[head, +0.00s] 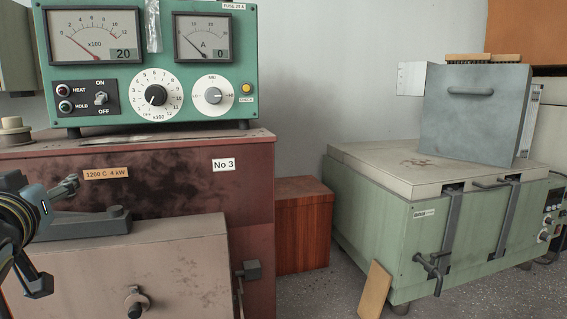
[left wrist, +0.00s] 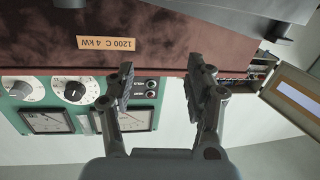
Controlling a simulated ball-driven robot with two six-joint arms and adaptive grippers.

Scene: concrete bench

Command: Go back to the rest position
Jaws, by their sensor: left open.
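My left gripper (head: 60,236) is at the left edge of the head view, in front of the brown furnace (head: 190,180). One dark finger points up and right, the other down and right. In the left wrist view my left gripper (left wrist: 161,70) shows two fingers spread apart with nothing between them. Behind them the furnace's brown front and its "1200 C 4 kW" label (left wrist: 107,44) appear upside down. My right gripper is in neither view.
A green control box (head: 150,65) stands on the furnace, above and beyond my left gripper. The furnace door (head: 180,265) is close to the gripper's right. A pale green chest furnace (head: 380,230) stands at the right, with a reddish wooden box (head: 303,225) between.

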